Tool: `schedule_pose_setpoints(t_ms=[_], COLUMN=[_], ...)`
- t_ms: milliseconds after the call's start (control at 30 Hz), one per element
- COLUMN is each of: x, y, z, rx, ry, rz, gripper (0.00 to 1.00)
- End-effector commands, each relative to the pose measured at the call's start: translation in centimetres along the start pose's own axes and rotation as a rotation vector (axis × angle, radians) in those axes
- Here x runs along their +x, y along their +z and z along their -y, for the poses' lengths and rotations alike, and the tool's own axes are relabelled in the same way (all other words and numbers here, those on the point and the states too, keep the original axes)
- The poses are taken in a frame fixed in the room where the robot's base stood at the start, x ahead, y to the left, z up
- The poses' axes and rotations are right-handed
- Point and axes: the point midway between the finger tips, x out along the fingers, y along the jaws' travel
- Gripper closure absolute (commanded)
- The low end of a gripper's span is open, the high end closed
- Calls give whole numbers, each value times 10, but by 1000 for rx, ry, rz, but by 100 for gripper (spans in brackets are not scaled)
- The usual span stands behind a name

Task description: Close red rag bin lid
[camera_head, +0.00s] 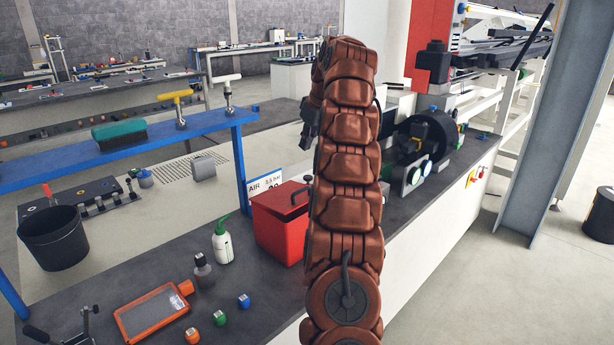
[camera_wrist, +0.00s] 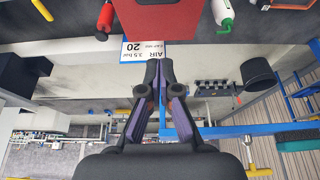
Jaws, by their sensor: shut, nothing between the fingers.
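The red rag bin (camera_head: 279,236) stands on the dark bench top, left of my arm in the head view. Its red lid (camera_head: 278,197) is on top with a dark handle (camera_head: 300,192); my arm hides its right side, and I cannot tell how far the lid is open. In the wrist view, which is upside down, a plain red face of the bin (camera_wrist: 157,18) fills the top middle. My gripper (camera_wrist: 158,64) is shut and empty, its fingertips in front of the AIR sign, apart from the bin in the picture.
The AIR sign (camera_head: 263,187) stands behind the bin. A white bottle with a green nozzle (camera_head: 222,243) and a dark small bottle (camera_head: 203,271) are left of it. A blue raised rail (camera_head: 140,133) crosses behind. Black machinery (camera_head: 428,143) sits to the right.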

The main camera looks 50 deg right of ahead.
Motion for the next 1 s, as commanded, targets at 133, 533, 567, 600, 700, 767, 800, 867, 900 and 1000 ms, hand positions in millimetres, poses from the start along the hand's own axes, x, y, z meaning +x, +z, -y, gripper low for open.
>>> schedule_pose_setpoints(t_ms=[133, 533, 567, 600, 700, 767, 800, 867, 900, 1000], x=[4, 34, 35, 38, 46, 49, 52, 57, 62, 70], y=[0, 0, 0, 0, 1, 0, 0, 0, 0, 0], z=[-1, -2, -2, -2, -1, -2, -2, -2, -1, -2], rx=[-1, 0, 0, 0, 0, 0, 0, 0, 1, 2], ry=[1, 2, 2, 1, -1, 2, 2, 0, -1, 1], rz=[0, 0, 0, 1, 2, 0, 0, 1, 2, 0], gripper=[100, 100, 100, 100, 100, 100, 100, 100, 100, 100])
